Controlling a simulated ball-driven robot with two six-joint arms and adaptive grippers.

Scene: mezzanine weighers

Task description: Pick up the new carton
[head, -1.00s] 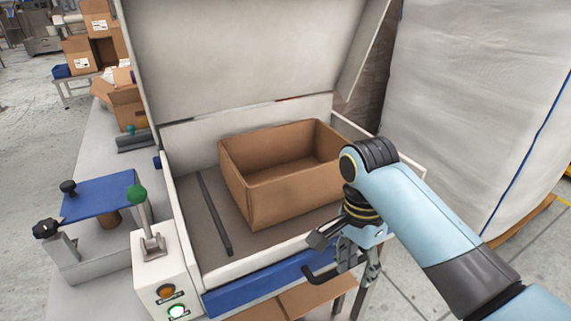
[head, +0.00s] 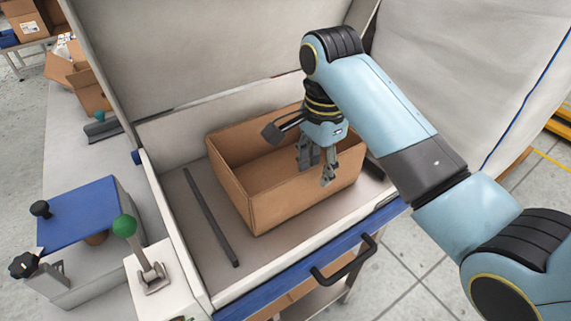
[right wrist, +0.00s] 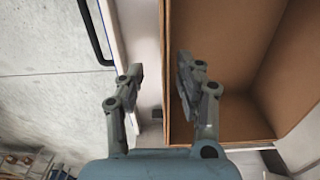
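An open, empty brown carton (head: 262,203) stands upright in the tray of the pale machine under its raised lid. My right gripper (head: 315,172) is above the carton's near wall, toward its right end, pointing down. Its two fingers are apart with nothing clamped. In the right wrist view, the gripper (right wrist: 158,75) has one finger over the carton's (right wrist: 228,60) inside and the other outside its wall. I cannot tell whether either finger touches the cardboard. My left gripper is not in view.
The machine's raised lid (head: 200,45) stands behind the carton. A dark bar (head: 210,215) lies in the tray to its left. A black handle (head: 345,262) juts from the blue front edge. A green-knobbed lever (head: 125,228) stands at the left. A wrapped pallet load (head: 500,60) is at the right.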

